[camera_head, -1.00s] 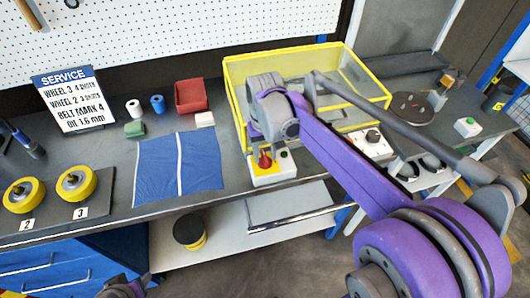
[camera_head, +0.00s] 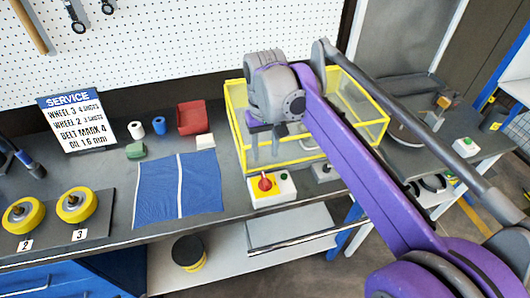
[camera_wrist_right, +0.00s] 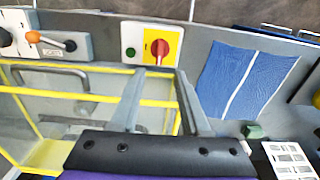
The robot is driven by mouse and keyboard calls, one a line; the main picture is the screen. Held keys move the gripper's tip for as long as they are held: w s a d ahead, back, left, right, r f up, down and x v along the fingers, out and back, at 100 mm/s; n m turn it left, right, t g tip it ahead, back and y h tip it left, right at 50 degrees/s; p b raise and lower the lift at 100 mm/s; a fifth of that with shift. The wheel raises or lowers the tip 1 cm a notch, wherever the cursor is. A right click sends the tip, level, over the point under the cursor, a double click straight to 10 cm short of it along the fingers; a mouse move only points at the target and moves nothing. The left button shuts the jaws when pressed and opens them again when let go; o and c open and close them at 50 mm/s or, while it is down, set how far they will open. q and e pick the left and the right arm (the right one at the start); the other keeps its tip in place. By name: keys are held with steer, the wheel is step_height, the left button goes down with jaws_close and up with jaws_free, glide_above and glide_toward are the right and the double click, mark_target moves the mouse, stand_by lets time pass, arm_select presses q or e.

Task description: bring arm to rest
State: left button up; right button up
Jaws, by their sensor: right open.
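My right arm, purple and grey, reaches in from the lower right in the head view. Its gripper (camera_head: 264,158) is above the yellow-framed clear guard box (camera_head: 375,128), pointing down, with its grey fingers apart and nothing between them. In the right wrist view the two fingers of the gripper (camera_wrist_right: 160,78) stand apart, in front of the yellow frame and the control box with a red knob (camera_wrist_right: 160,47). Whether the fingers are inside or over the guard is hard to tell. My left gripper is out of view.
The control box (camera_head: 283,187) stands at the guard's front. A blue cloth (camera_head: 200,185) lies to its left. A pegboard (camera_head: 200,40) stands behind the bench.

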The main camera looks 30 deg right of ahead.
stand_by(0.3)
steer(key=s+a+f+n+t, duration=0.1)
steer(key=s+a+f+t, duration=0.1)
steer(key=s+f, duration=0.5)
steer(key=s+a+f+n+t, duration=0.1)
steer(key=s+a+f+t, duration=0.2)
steer(key=s+f, duration=0.4)
steer(key=shift+s+a+f+n+t, duration=0.2)
steer(key=shift+a+f+n+t, duration=0.1)
steer(key=shift+a+f, duration=0.4)
steer(key=shift+d, duration=0.15)
